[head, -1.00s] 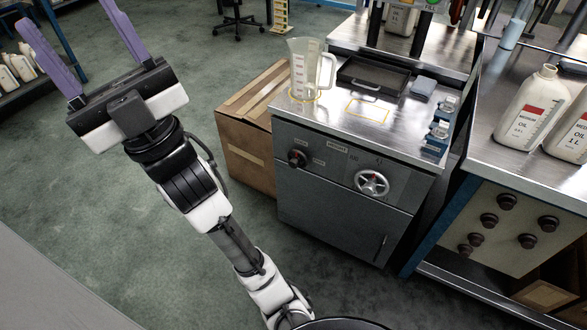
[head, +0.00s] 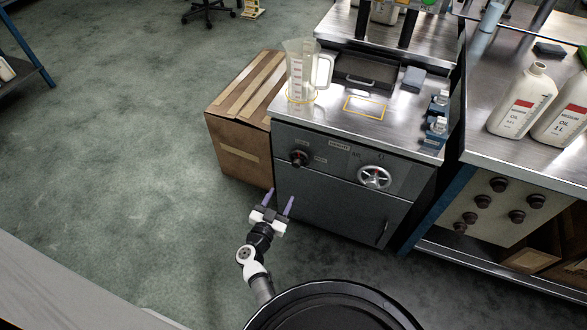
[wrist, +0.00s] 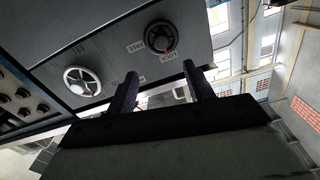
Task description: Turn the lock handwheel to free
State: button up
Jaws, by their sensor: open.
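The dark lock handwheel (head: 299,158) is on the upper left of the grey cabinet's front. In the wrist view the same dark wheel (wrist: 160,37) shows upside down beside small labels that appear to read FREE and LOCK. A red mark on it lies on the side of the LOCK label. My gripper (head: 279,196) is open and empty, in front of the cabinet and below the dark wheel, its purple fingers pointing up. In the wrist view my gripper's fingers (wrist: 159,72) frame empty space just short of the dark wheel, apart from it.
A silver handwheel (head: 375,177) is to the right on the same front. A clear jug (head: 298,75), a dark tray (head: 366,71) and small blue-based bottles stand on top. A cardboard box (head: 240,135) is left of the cabinet. The floor at left is clear.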

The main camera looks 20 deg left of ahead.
aim_at(296, 166)
jog(key=w, duration=1.2)
jog(key=shift+w+r+b, duration=0.1)
jog(key=shift+w+b, duration=0.15)
jog(key=shift+b, duration=0.1)
jog(key=c, duration=1)
jog(key=shift+o, duration=0.2)
